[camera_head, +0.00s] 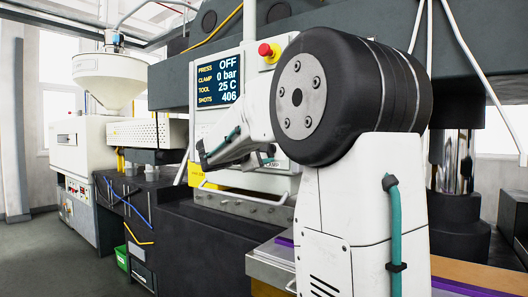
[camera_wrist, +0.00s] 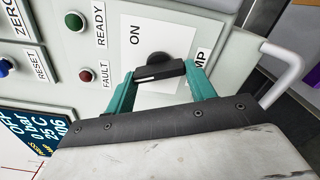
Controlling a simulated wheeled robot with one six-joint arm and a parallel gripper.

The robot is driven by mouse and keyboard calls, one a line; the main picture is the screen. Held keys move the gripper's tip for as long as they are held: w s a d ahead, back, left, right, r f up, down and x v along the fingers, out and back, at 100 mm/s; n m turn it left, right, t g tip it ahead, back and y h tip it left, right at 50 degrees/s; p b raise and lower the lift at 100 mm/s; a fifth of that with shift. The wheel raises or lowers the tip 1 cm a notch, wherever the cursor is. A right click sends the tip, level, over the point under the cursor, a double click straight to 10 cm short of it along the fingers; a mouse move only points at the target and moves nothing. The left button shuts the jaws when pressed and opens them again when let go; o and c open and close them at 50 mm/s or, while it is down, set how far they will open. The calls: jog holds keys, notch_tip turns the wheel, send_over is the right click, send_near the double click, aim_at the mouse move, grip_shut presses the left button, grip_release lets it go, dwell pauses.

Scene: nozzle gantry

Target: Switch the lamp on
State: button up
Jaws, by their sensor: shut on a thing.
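The lamp switch is a black rotary knob (camera_wrist: 160,72) with a white line on its bar, on a white plate in the wrist view. The bar lies almost level in the picture, tilted slightly up to the right. The word ON is printed above and left of the knob; a label ending in "MP" is partly hidden behind my right finger. My gripper (camera_wrist: 160,74) has its teal fingers on both ends of the bar and is shut on it. In the head view my arm hides the knob and most of the gripper. No lamp can be made out.
Near the knob are a green READY light (camera_wrist: 74,21), a red FAULT light (camera_wrist: 86,75) and a blue RESET button (camera_wrist: 5,66). A pale rail handle (camera_wrist: 288,75) stands out at the right. The head view shows the display (camera_head: 219,82) and a red emergency button (camera_head: 266,50).

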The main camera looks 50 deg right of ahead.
jog(key=m, duration=1)
jog(key=shift+r, duration=0.15)
jog(key=shift+m, duration=0.4)
jog(key=o, duration=1)
jog(key=a, duration=0.7)
jog(key=shift+s+a, duration=0.3)
jog(key=shift+a, duration=0.1)
